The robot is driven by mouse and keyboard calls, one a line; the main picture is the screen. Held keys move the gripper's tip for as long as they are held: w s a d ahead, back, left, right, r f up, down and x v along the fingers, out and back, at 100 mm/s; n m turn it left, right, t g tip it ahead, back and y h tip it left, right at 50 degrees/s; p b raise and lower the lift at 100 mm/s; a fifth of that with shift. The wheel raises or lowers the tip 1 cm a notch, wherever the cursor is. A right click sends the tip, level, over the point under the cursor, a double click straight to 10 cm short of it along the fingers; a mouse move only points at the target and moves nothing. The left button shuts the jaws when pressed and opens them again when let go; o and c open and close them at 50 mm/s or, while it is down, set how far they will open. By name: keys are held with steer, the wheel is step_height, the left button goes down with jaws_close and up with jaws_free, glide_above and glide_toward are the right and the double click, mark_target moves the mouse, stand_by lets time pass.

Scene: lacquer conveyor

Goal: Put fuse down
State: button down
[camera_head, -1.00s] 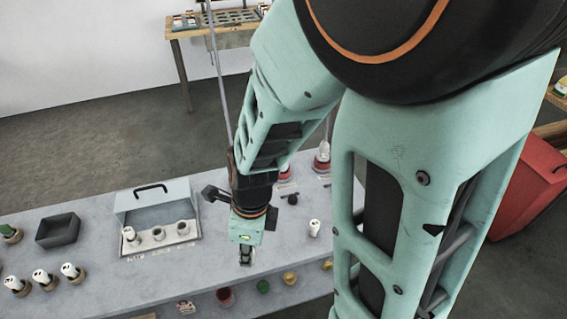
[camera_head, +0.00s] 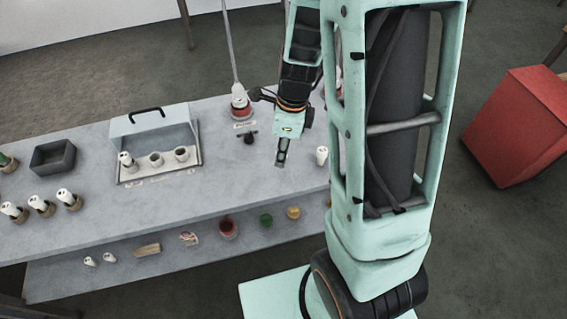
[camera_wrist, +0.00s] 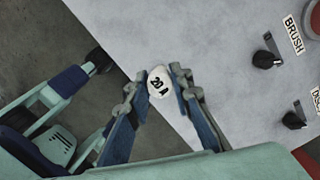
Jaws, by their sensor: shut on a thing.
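My gripper (camera_head: 282,160) hangs above the grey table, right of the open fuse box. In the wrist view, the gripper (camera_wrist: 160,92) is shut on a white round-topped fuse (camera_wrist: 160,82) marked "20 A". The held fuse is hard to make out in the head view, and whether its lower end touches anything is hidden. The fuse box (camera_head: 183,132) has a raised lid, a white-topped fuse in its left socket (camera_head: 126,160) and two sockets without white tops. Another white-topped piece (camera_head: 322,155) stands at the table's right, beside my arm.
Several white-topped fuses (camera_head: 40,205) stand in holders at the front left, near a dark tray (camera_head: 53,157). Black knobs (camera_wrist: 267,59) and a "BRUSH" label (camera_wrist: 293,35) are on the table. A lower shelf (camera_head: 190,268) carries small items. A red box (camera_head: 520,125) is at right.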

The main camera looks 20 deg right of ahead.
steer(key=shift+w+d+f, duration=0.1)
steer(key=shift+d+f, duration=0.05)
steer(key=shift+f, duration=0.15)
steer(key=f+b, duration=0.3)
steer(key=b, duration=0.1)
steer(key=shift+w+d+f, duration=0.2)
steer(key=shift+f, duration=0.2)
steer(key=shift+r, duration=0.1)
steer(key=c, duration=2.2)
jaws_free()
steer(key=shift+f, duration=0.2)
steer(key=o, duration=0.5)
